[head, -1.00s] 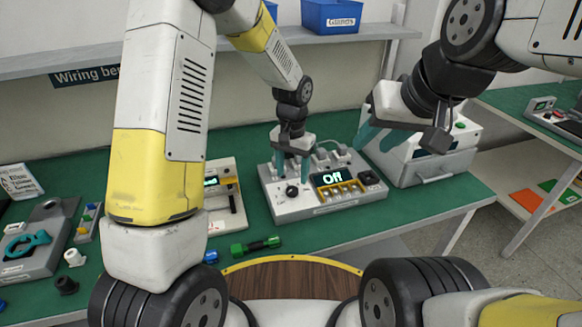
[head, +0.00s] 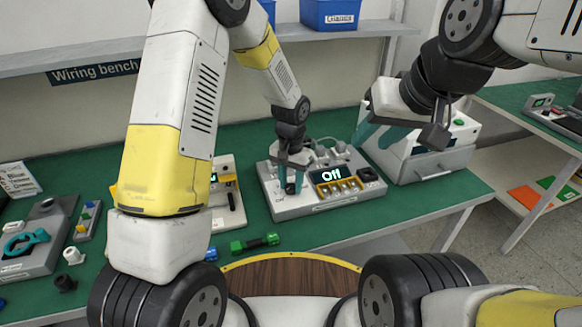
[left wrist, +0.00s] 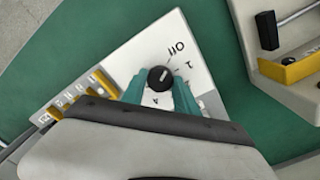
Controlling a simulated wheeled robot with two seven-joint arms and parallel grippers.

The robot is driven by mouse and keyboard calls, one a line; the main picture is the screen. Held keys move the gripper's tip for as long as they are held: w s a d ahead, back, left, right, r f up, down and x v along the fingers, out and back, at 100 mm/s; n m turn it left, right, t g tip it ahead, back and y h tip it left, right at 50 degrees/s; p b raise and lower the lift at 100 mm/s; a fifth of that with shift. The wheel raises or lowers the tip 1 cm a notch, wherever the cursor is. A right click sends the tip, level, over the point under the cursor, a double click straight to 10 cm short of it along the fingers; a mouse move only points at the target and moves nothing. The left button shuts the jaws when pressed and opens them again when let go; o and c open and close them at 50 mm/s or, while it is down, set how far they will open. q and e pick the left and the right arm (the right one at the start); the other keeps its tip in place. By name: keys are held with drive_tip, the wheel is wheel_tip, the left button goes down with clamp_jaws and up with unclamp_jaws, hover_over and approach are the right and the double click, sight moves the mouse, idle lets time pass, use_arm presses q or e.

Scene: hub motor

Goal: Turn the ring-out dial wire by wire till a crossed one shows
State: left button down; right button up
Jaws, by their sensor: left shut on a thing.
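The ring-out tester (head: 315,205) is a pale box on the green bench. Its display (head: 332,174) reads "Off". A row of terminals on yellow (head: 340,187) runs below the display. The black dial (left wrist: 160,78) has a pale pointer mark, with "Off" printed close by. My left gripper (head: 291,186) reaches down over the dial; in the left wrist view its teal fingers (left wrist: 160,92) are shut on the dial from both sides. My right gripper (head: 398,135) hangs in the air right of the tester, in front of a white box; its finger gap is unclear.
The white box with a drawer (head: 436,150) stands right of the tester. Left of the tester is another pale device (head: 228,195). A green tool (head: 256,243) lies in front. A grey fixture with a teal clamp (head: 27,240) is at far left. Blue bins sit on the shelf (head: 330,15).

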sight(291, 187)
use_arm(q)
drive_tip(key=shift+m, duration=0.3)
drive_tip(key=m, duration=0.3)
drive_tip(key=shift+m, duration=2)
drive_tip(key=c, duration=0.9)
unclamp_jaws()
drive_tip(key=shift+c, duration=0.2)
drive_tip(key=shift+r, duration=0.1)
wheel_tip(291, 187, up, 8)
drive_tip(key=shift+f, duration=0.2)
